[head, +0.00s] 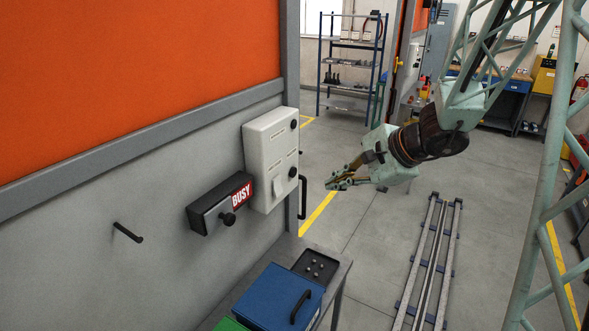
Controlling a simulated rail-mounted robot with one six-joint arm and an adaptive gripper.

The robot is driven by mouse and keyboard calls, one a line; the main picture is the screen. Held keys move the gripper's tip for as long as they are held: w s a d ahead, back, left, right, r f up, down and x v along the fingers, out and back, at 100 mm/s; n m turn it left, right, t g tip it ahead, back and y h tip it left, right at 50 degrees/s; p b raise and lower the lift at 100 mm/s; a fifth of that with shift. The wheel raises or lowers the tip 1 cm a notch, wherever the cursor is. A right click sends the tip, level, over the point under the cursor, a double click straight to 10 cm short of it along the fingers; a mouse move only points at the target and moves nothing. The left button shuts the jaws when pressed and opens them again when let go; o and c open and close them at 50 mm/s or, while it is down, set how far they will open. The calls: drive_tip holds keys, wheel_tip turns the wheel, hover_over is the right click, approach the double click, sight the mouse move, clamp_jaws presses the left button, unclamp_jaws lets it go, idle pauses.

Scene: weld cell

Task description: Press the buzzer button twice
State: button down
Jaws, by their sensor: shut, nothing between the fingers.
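A white control box (259,160) is mounted on the grey wall panel, left of centre. It has a dark round knob or button (294,124) near its top right and another (292,172) lower down. A pale raised piece (277,187) sits on its lower front. I cannot tell which of these is the buzzer button. My gripper (330,184) is shut and empty, in the air right of the box and apart from it, its fingers pointing left towards the wall.
A dark box marked BUSY (208,210) with a black knob juts out below left of the control box. A wall peg (127,233) is further left. Below, a bench holds a blue case (270,298) and a black tray (330,265). Floor rails (412,288) lie right; a shelf rack (349,72) stands behind.

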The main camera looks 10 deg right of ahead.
drive_tip(key=shift+w+a, duration=0.1)
drive_tip(key=shift+a, duration=0.05)
idle(0.5)
drive_tip(key=w+a, duration=0.5)
drive_tip(key=a, duration=0.1)
drive_tip(key=shift+w+p, duration=0.3)
drive_tip(key=shift+p, duration=0.05)
idle(0.3)
drive_tip(key=shift+w+a+b, duration=0.6)
drive_tip(key=shift+a+b, duration=0.05)
drive_tip(key=shift+a, duration=0.1)
idle(2.9)
drive_tip(key=shift+s+d, duration=0.15)
drive_tip(key=shift+d, duration=0.05)
idle(0.3)
drive_tip(key=shift+s+d+b, duration=0.4)
drive_tip(key=shift+d+b, duration=0.05)
drive_tip(key=shift+s+d, duration=0.15)
idle(0.3)
drive_tip(key=shift+s+d+b, duration=0.7)
drive_tip(key=shift+s+d, duration=0.85)
drive_tip(key=shift+d, duration=0.15)
